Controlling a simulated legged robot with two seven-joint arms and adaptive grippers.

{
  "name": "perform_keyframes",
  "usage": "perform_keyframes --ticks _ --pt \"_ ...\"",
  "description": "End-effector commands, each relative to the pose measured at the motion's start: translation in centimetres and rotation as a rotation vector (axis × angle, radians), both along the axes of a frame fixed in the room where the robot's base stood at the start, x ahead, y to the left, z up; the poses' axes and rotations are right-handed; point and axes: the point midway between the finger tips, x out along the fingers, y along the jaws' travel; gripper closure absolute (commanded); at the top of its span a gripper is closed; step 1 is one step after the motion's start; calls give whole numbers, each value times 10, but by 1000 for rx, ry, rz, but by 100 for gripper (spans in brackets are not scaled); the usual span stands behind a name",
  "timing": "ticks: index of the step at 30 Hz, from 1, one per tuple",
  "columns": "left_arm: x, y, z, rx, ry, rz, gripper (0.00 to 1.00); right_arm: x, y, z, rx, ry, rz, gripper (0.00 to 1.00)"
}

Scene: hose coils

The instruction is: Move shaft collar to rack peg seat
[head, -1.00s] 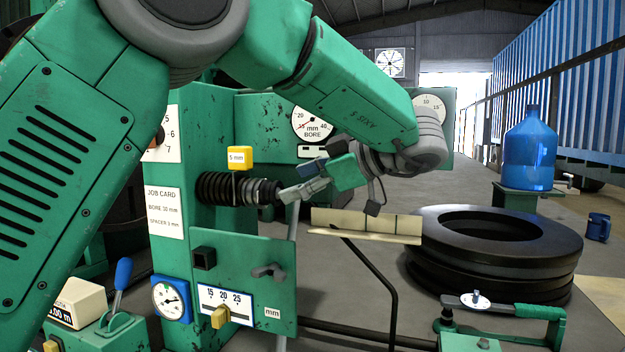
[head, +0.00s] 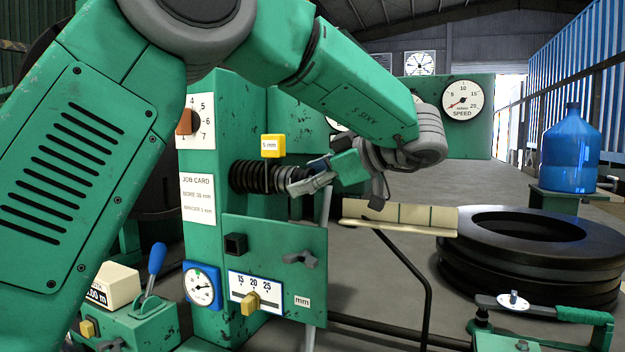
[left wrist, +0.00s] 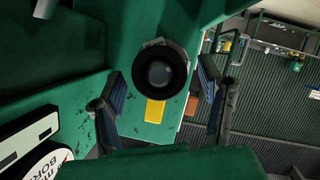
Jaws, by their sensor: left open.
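A dark ribbed shaft (head: 255,178) sticks out of the green machine, and a yellow 5 mm tag (head: 272,146) stands above it. In the left wrist view a black round collar-like ring (left wrist: 161,48) faces me at the shaft's end, with the yellow tag (left wrist: 154,111) below it. I cannot tell for sure whether this ring is the shaft collar. My left gripper (head: 300,185) is open at the shaft's free end. In the left wrist view its fingers (left wrist: 160,104) stand on either side of the ring, apart from it. I cannot identify the rack peg seat. My right gripper is out of view.
A cream segmented tray (head: 400,227) lies right of the shaft. A green panel (head: 262,236) with a knob and scale is below the shaft. A blue water bottle (head: 571,150) stands at the far right.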

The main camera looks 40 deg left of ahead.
Motion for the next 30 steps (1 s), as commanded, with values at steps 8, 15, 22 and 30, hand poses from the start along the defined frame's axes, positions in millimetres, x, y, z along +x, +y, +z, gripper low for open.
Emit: perform_keyframes --ticks 8,15,22,30 --pt "0 0 0 0 0 0 90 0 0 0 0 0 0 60" --pt "0 0 1 1 -2 -1 100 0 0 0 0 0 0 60" --pt "1 -1 1 2 -3 -2 100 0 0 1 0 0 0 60" --pt "3 -4 1 2 -3 -3 100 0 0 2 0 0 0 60"
